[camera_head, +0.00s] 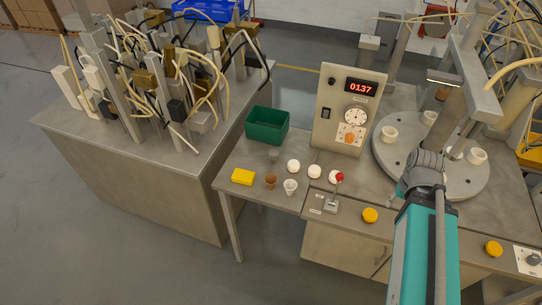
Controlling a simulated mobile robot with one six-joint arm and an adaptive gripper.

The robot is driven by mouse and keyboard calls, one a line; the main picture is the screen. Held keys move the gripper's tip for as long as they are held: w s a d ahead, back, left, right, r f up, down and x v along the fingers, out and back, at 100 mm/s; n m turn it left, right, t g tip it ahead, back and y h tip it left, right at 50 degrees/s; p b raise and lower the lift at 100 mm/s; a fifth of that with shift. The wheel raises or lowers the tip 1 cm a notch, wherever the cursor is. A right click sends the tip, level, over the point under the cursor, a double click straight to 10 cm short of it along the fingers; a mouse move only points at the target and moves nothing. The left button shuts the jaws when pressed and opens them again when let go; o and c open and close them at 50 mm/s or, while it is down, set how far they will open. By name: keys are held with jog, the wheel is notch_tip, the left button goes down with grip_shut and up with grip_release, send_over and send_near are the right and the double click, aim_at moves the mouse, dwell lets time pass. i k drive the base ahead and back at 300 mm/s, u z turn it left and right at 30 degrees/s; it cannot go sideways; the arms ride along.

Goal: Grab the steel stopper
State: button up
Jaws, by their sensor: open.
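A small grey metallic piece (273,155), which looks like the steel stopper, stands on the bench just in front of the green bin. It is small in the picture, so its exact shape is hard to tell. My gripper (428,160) is over the round plate at the right, well to the right of the grey piece and apart from it. The gripper is open and shows nothing held; its fingertips are partly hidden by its own body.
The green bin (267,126) stands behind the grey piece. A red-knobbed lever (332,205) and control panel (347,108) stand between.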

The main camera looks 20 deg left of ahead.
aim_at(273, 154)
jog(key=u, duration=0.05)
jog(key=k, duration=1.05)
jog(key=u, duration=1.2)
jog(key=i, duration=1)
jog(key=z, duration=0.05)
